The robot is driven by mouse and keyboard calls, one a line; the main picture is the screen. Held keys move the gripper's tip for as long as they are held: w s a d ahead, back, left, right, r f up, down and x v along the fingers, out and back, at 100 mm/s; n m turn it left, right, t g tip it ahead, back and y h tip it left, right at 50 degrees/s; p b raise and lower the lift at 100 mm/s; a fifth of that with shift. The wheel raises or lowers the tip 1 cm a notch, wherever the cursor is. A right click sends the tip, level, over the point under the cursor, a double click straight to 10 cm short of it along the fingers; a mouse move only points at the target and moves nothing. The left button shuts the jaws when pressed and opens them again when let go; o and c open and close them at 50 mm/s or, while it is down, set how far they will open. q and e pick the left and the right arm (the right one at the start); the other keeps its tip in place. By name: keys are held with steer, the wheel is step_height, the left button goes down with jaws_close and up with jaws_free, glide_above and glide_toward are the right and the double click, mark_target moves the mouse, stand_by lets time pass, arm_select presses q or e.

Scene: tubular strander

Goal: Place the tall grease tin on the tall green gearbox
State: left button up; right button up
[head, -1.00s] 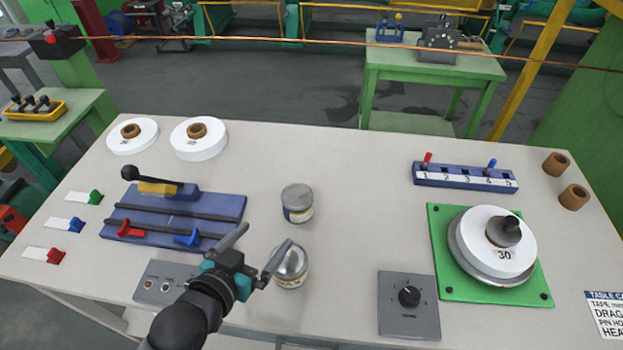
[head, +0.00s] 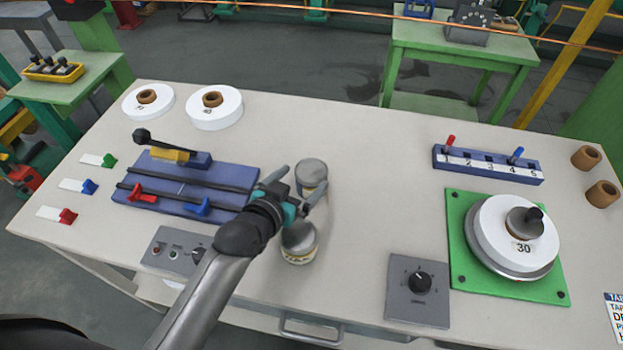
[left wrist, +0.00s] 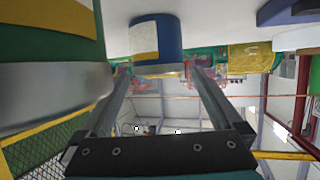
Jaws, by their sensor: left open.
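Two grease tins stand upright on the pale table in the head view: a far tin (head: 311,174) with a grey lid, and a near tin (head: 299,243) with a silver lid and a pale label. I cannot tell which is taller. My left gripper (head: 297,186) is open at the far tin, one finger on each side in the picture. In the left wrist view the blue tin with a yellowish label (left wrist: 155,38) shows between and beyond the fingertips (left wrist: 158,80); the near tin (left wrist: 45,95) seems to fill the left side. I cannot identify the tall green gearbox. My right gripper is not in view.
A blue slotted fixture (head: 180,205) lies left of the tins. A grey knob box (head: 417,292) and a green plate (head: 460,275) with a white disc (head: 490,235) are to the right. The table between tins and knob box is clear. A green side table (head: 470,50) stands behind.

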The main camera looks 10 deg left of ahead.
mark_target(310, 172)
arm_select(q)
steer(key=shift+b+x, duration=0.6)
steer(key=shift+x, duration=2.05)
steer(key=shift+d+r, duration=0.1)
steer(key=shift+r, duration=0.05)
steer(key=shift+c, duration=0.4)
steer(key=shift+r, duration=0.1)
jaws_close()
